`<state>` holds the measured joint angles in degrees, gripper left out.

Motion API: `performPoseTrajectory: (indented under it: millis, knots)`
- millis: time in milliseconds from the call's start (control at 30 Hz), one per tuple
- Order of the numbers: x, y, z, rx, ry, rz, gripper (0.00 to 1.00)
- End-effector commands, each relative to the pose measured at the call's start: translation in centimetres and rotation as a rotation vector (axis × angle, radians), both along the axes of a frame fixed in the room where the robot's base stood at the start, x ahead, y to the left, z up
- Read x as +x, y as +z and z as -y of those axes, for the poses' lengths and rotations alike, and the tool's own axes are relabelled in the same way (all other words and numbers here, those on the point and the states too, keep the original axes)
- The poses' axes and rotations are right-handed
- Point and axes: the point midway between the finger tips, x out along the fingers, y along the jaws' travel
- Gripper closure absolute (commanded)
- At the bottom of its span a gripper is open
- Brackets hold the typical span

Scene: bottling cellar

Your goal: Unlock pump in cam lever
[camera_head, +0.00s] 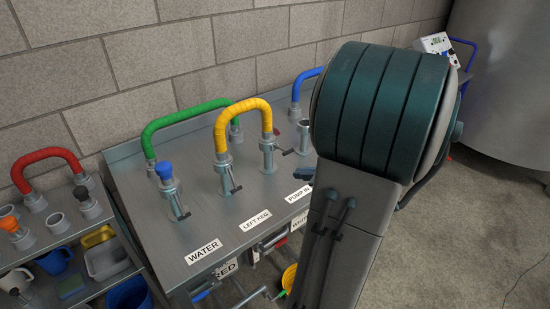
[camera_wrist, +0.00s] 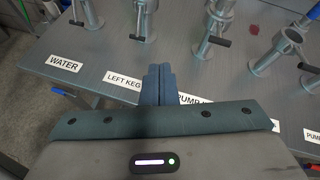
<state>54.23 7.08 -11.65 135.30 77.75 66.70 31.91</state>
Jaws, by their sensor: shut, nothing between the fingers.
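The pump in port (camera_head: 267,153) is a grey metal fitting that carries the right end of the yellow hose (camera_head: 240,108) in the head view. Its cam lever (camera_head: 285,151) has a dark handle and sticks out to the right near its foot. In the wrist view the port (camera_wrist: 212,24) stands up and right of my gripper, with the lever's dark handle (camera_wrist: 220,41) in front of it. My gripper (camera_wrist: 158,68) is shut and empty above the panel, between the left keg label (camera_wrist: 123,80) and the pump in label (camera_wrist: 188,98), apart from the lever. My arm hides the panel's right part in the head view.
The water port with a blue cap (camera_head: 164,171) and the left keg port (camera_head: 224,172) stand to the left, each with a lever. A green hose (camera_head: 185,117) arches behind. Another port (camera_wrist: 280,50) stands right. A shelf rack (camera_head: 50,240) is at left.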

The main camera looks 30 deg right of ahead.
Motion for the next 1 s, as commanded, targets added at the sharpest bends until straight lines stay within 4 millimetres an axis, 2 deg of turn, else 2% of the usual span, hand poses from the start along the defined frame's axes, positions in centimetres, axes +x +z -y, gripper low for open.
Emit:
performPoseTrajectory:
  millis: [33,100,200,267,367,467,833,1000]
  knots:
    - [-0.7,-1.7,2.4,0.055,-0.098,0.015,1.0]
    - [-1.4,-2.4,4.7,0.111,-0.197,0.037,1.0]
    - [-2.1,-2.9,6.6,0.158,-0.282,0.059,1.0]
    - [-2.2,-3.0,7.2,0.173,-0.308,0.066,1.0]
    - [-1.5,-3.3,7.4,0.178,-0.319,0.07,1.0]
    - [-0.1,-3.8,7.2,0.179,-0.314,0.069,1.0]
    - [7.2,-6.6,6.6,0.177,-0.312,0.067,1.0]
    - [9.4,-5.2,6.5,0.173,-0.313,0.07,1.0]
